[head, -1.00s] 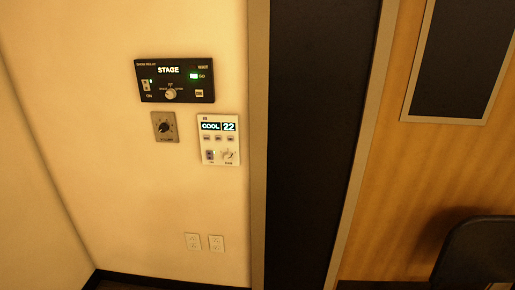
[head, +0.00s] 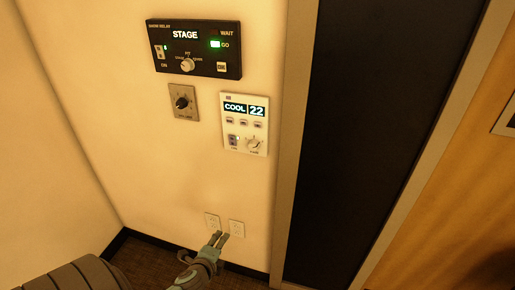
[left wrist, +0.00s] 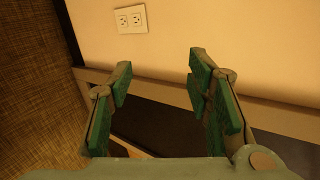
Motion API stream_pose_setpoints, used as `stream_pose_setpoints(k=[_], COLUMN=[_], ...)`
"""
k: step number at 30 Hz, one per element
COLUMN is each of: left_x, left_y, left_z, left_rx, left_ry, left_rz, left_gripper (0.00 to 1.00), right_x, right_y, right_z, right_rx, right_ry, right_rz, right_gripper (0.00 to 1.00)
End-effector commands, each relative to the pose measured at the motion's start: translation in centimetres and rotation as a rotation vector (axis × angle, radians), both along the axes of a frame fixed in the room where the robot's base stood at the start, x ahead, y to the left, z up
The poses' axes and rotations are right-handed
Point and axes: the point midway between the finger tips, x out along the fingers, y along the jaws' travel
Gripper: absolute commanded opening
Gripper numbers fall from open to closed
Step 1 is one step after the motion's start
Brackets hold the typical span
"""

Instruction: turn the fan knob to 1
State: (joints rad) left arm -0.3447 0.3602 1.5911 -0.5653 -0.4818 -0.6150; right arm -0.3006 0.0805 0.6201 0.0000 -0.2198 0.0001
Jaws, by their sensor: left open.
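The fan knob appears to be the small round knob (head: 254,144) at the lower right of the white wall panel (head: 233,110); its label is too small to read surely. The panel display reads COOL 22. My left gripper (head: 221,239) is low in the head view, in front of the wall outlets and well below the panel. It is open and empty, and both fingers (left wrist: 161,85) show apart in the left wrist view. The panel is outside the left wrist view. My right gripper is in neither view.
A black STAGE panel (head: 193,49) with its own knob is above. A grey plate with a dark dial (head: 181,102) is left of the white panel. Outlets (head: 212,221) are below. A dark door-like panel (head: 345,130) with a frame stands to the right.

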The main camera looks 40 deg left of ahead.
Motion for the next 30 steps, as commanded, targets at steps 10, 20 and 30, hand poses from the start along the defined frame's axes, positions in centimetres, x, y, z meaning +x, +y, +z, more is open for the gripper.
stream_pose_setpoints(k=[10,20,30], left_x=[6.5,14.4,19.5], left_y=[-2.5,0.2,2.0], left_z=[26.1,26.1,25.9], left_rx=[0.727,0.723,0.722], left_ry=[-0.314,-0.316,-0.315], left_rz=[-0.268,-0.266,-0.269], left_gripper=[0.45,0.45,0.45], right_x=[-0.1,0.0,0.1], right_y=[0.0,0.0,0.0], right_z=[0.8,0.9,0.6], right_rx=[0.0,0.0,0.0], right_ry=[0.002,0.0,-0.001], right_rz=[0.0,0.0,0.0], right_gripper=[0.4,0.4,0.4])
